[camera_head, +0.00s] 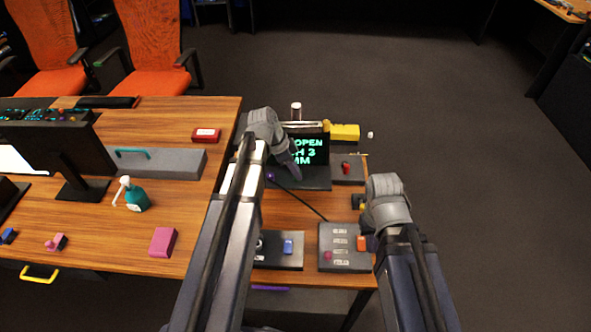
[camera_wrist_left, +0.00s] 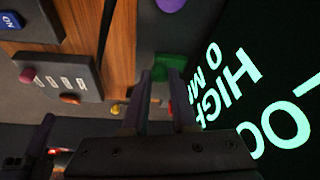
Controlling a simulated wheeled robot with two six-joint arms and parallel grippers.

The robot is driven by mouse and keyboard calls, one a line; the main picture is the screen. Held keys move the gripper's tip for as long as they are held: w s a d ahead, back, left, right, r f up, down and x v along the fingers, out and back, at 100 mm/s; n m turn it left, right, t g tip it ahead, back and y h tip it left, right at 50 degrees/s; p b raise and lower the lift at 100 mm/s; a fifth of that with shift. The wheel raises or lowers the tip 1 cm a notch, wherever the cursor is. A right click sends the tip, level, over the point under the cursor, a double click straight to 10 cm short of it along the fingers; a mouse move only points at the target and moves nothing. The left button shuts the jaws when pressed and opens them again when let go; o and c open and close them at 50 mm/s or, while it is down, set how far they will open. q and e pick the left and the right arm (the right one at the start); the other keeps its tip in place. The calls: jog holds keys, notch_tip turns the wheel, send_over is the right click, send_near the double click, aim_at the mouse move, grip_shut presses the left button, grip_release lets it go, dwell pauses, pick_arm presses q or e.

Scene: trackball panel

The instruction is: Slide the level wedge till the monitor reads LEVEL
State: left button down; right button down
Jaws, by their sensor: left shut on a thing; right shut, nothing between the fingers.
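The monitor (camera_head: 308,153) shows green text on a dark screen. In the head view I read "OPEN", part of a second line with a 2, and "MM"; in the left wrist view its screen (camera_wrist_left: 255,100) reads partly "LOO", "HIGH" and "0 M", cut off. My left gripper (camera_head: 297,176) is in front of the monitor, pointing down. In the left wrist view its fingers (camera_wrist_left: 164,98) are closed on a small green piece (camera_wrist_left: 170,67); I cannot tell whether this is the level wedge. My right gripper (camera_head: 366,222) is shut and empty, above the table's right edge.
A grey panel with an orange and a pink knob (camera_head: 343,255) and a dark box with a blue button (camera_head: 276,250) lie at the front. A purple knob (camera_head: 270,177) is left of my left gripper. A red switch box (camera_head: 346,170) and a yellow block (camera_head: 344,132) are beside the monitor.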

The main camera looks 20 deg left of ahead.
aim_at(311, 180)
dwell(0.8)
pick_arm(q)
jog(key=shift+w+d, duration=0.2)
jog(key=shift+d, duration=0.6)
jog(key=shift+w+d, duration=0.2)
jog(key=shift+d, duration=0.55)
jog(key=c, duration=0.7)
grip_release()
jog(key=shift+a, duration=0.1)
jog(key=p+v, duration=0.7)
jog(key=v, duration=0.1)
jog(key=shift+f, duration=0.1)
pick_arm(e)
notch_tip(311, 180, up, 7)
jog(key=shift+r, duration=0.1)
